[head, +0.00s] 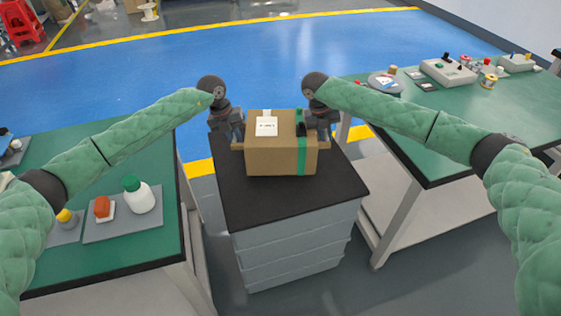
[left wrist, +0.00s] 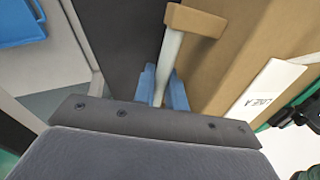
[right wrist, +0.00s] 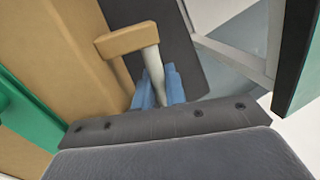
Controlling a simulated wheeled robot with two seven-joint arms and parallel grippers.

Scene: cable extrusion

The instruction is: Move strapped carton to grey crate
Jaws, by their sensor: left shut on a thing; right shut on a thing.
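The strapped carton (head: 270,158) is a brown box with a green strap (head: 301,160) and a white label (head: 266,126). It is upright over the black top (head: 290,200) of a grey ridged crate stack (head: 292,252); I cannot tell whether it rests on it. My left gripper (head: 237,140) is shut on the carton's left handle, whose brown end (left wrist: 195,20) and pale bar show in the left wrist view. My right gripper (head: 318,133) is shut on the right handle (right wrist: 127,40). No separate open grey crate is clearly visible.
A green-topped table (head: 125,250) on the left holds a grey tray with a white bottle (head: 139,196). Another green-topped table (head: 440,135) on the right holds several small devices. Open blue floor (head: 290,55) lies beyond the stack. A blue tray (left wrist: 15,22) shows in the left wrist view.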

